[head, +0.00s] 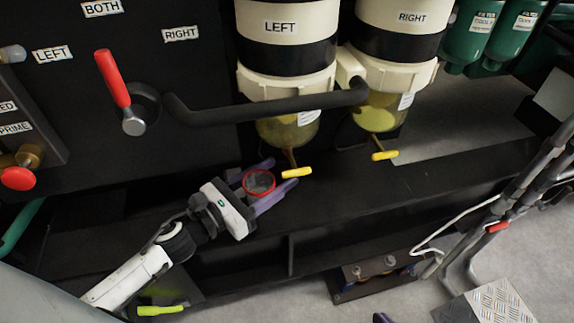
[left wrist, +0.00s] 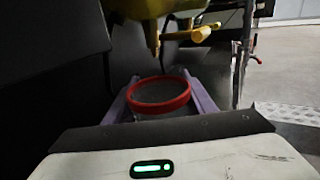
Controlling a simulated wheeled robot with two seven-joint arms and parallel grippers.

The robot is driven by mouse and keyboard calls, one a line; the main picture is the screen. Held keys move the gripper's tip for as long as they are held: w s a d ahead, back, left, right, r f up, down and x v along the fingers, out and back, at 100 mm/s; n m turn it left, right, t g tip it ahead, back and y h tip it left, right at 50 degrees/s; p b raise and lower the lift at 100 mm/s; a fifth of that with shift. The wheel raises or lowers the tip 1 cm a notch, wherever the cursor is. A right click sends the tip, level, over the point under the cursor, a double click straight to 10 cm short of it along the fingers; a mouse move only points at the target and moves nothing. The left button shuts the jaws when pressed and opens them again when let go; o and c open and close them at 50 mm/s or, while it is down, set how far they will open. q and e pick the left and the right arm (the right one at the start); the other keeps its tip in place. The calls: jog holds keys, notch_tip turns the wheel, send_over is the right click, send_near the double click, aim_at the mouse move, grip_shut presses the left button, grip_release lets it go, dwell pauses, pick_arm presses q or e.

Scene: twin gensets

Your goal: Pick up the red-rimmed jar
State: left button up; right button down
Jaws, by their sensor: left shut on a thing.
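The red-rimmed jar (head: 259,182) is a small clear jar with a dark-looking inside and a red ring around its open top. My left gripper (head: 283,173) has one purple finger on each side of it and is shut on it. In the left wrist view the jar (left wrist: 159,108) stands roughly upright between the fingers (left wrist: 160,78), its lower part hidden by my gripper body. The jar is over the black ledge, just left of the filter bowls; I cannot tell whether it touches the ledge.
Two filter bowls labelled LEFT (head: 288,130) and RIGHT (head: 378,115) hang above the ledge (head: 400,185), with yellow drain handles (head: 297,173) (head: 384,155). A black bar (head: 265,110) crosses in front of them. A red lever (head: 113,78) is at upper left.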

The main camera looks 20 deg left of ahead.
aim_at(247, 195)
pick_arm(q)
jog(key=shift+v, duration=4.2)
